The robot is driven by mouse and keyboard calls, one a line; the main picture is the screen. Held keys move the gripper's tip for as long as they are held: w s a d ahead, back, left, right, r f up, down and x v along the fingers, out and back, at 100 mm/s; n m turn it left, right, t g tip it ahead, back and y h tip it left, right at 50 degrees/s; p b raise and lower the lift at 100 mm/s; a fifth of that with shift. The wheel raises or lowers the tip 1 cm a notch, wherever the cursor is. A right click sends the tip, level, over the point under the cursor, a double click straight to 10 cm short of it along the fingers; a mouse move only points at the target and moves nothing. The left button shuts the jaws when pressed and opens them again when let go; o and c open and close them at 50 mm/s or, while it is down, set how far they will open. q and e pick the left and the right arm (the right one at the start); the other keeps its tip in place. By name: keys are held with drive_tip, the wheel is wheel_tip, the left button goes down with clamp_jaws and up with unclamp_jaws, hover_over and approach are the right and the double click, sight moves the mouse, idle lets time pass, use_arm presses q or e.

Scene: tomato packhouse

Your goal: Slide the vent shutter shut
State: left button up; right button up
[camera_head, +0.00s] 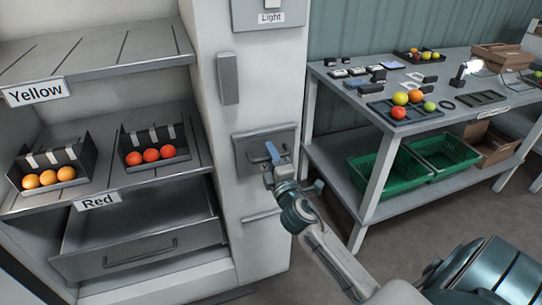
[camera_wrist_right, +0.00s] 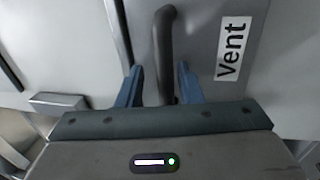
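The vent shutter (camera_head: 246,140) is a grey panel low on the white cabinet column. In the right wrist view its panel (camera_wrist_right: 205,20) carries a white "Vent" label (camera_wrist_right: 231,47) beside a dark bar handle (camera_wrist_right: 165,45). My right gripper (camera_head: 272,151) is at the shutter, with its blue fingers in front of the panel. In the wrist view, the fingers of this gripper (camera_wrist_right: 160,82) stand apart on either side of the handle, with a gap visible on the left. The right finger is close to the bar; contact is unclear. My left gripper is not in view.
An open grey drawer (camera_head: 140,254) juts out at the lower left, beneath shelves with trays of tomatoes. A grey handle (camera_head: 228,78) is above the shutter. A table (camera_head: 350,95) with trays and green crates (camera_head: 385,180) stands to the right.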

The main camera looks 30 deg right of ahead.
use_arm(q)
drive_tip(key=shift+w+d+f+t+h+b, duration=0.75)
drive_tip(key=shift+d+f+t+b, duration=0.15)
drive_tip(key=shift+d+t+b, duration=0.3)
use_arm(e)
drive_tip(key=v, duration=1)
drive_tip(key=shift+s, duration=0.35)
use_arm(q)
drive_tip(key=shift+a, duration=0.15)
use_arm(e)
drive_tip(key=shift+a+f, duration=0.1)
